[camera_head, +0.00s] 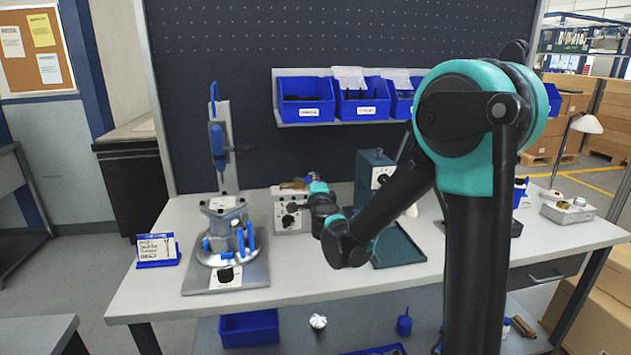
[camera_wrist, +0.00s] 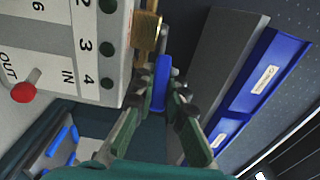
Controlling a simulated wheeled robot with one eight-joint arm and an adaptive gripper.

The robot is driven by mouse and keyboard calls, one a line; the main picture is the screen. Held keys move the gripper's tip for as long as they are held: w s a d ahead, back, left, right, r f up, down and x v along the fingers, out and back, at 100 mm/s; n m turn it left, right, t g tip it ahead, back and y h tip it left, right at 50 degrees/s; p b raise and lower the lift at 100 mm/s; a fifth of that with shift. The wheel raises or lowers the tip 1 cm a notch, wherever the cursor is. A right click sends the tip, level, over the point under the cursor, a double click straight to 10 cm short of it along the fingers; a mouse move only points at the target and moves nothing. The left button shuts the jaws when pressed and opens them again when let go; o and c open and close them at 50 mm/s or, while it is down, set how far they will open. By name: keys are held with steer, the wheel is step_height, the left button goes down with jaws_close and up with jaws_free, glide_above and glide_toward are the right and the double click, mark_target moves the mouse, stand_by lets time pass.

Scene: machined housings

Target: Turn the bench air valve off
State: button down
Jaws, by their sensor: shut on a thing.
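The bench air valve has a brass body (camera_wrist: 147,38) on the side of a light grey box (camera_wrist: 90,60). A blue lever (camera_wrist: 162,82) extends from the brass body. My gripper (camera_wrist: 163,95) is shut on the blue lever, one finger on each side. In the head view the box (camera_head: 290,216) stands at the back of the bench, with the brass valve (camera_head: 294,184) on top. My gripper (camera_head: 315,184) is at the box's upper right there, and the lever is mostly hidden.
A red knob (camera_wrist: 24,92) sits by the OUT label. A fixture (camera_head: 225,235) stands on the bench at left. A dark green press (camera_head: 372,170) stands right of the valve. Blue bins (camera_head: 305,100) line a shelf above.

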mark_target(307, 181)
steer(key=m+h, duration=0.1)
steer(key=h, duration=0.1)
steer(key=s+a+m+h, duration=0.1)
steer(key=h, duration=0.1)
steer(key=a+m+h, duration=0.1)
steer(key=m+h, duration=0.1)
steer(key=shift+s+h, duration=0.3)
steer(key=shift+s, duration=0.1)
steer(key=shift+s+a+m+g+h, duration=0.2)
steer(key=shift+m+h, duration=0.5)
steer(key=shift+h, duration=0.25)
steer(key=shift+s+a+m+g+h, duration=0.2)
steer(key=shift+m+h, duration=0.5)
steer(key=shift+h, duration=0.25)
steer(key=c, duration=1.8)
jaws_free()
steer(key=shift+w, duration=0.1)
steer(key=v, duration=1.2)
steer(key=shift+a, duration=0.15)
